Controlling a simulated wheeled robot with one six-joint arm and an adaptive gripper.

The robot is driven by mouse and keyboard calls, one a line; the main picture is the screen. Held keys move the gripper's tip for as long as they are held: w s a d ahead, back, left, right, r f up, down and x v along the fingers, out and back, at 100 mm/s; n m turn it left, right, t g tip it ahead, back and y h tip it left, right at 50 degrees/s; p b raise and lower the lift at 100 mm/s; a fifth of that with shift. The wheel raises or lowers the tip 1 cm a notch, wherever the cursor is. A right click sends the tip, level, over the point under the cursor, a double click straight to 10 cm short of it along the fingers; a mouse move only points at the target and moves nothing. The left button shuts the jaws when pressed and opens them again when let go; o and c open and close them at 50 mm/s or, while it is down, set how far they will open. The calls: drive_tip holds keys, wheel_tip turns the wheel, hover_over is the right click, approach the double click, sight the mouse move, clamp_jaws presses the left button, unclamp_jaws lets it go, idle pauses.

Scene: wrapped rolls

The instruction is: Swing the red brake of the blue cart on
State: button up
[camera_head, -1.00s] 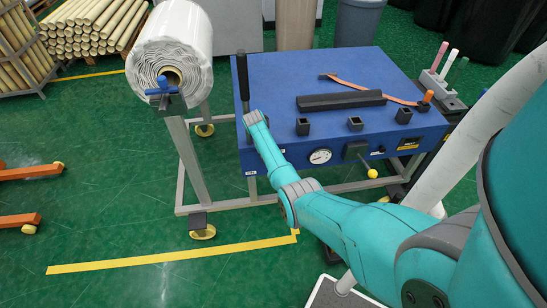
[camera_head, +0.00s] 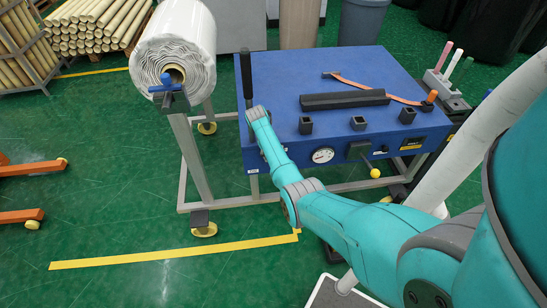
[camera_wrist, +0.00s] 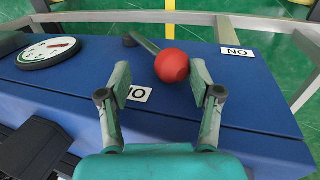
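The blue cart (camera_head: 300,75) stands in front of me, with a gauge (camera_head: 322,155) and a yellow-knobbed lever on its front. The red brake knob (camera_wrist: 171,65) shows in the wrist view, on a short lever with a dark pivot. Small white labels (camera_wrist: 237,52) are fixed on the blue surface, one to the right of the knob and one below it. My gripper (camera_wrist: 160,80) is open, its two fingers on either side of the knob's near edge, the knob nearer the right finger. Contact cannot be told. In the head view my arm hides the red knob and the gripper.
A white wrapped roll (camera_head: 172,55) on a stand is left of the cart. The yellow knob (camera_head: 375,173) sits at the cart's front right. A black bar (camera_head: 345,100) and an orange strap lie on top.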

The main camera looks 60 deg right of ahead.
wheel_tip(320, 180, up, 8)
drive_tip(key=shift+r, duration=0.25)
drive_tip(key=shift+a, duration=0.1)
idle(0.5)
drive_tip(key=s+a+f+n+t+h, duration=0.2)
drive_tip(key=s+a+f+n+t, duration=0.15)
drive_tip(key=a+f, duration=1.15)
drive_tip(key=s+a+f+n+t, duration=0.1)
drive_tip(key=s+a+t, duration=0.2)
drive_tip(key=s+a, duration=0.35)
drive_tip(key=s+a+f+n+t, duration=0.2)
drive_tip(key=s+a, duration=0.2)
drive_tip(key=a, duration=0.6)
drive_tip(key=s+a+r+n+t+y, duration=0.2)
drive_tip(key=s+a+r+t, duration=0.3)
drive_tip(key=s+a+r, duration=0.65)
drive_tip(key=s+a+r+t+y, duration=0.1)
drive_tip(key=s+r, duration=0.4)
drive_tip(key=r, duration=0.5)
drive_tip(key=s+a+r+n+t+y, duration=0.1)
drive_tip(key=s+a+r+t, duration=0.1)
drive_tip(key=s+r, duration=0.4)
wheel_tip(320, 180, up, 5)
drive_tip(key=shift+s+f+t, duration=0.1)
drive_tip(key=shift+s+t, duration=0.05)
drive_tip(key=shift+t, duration=0.3)
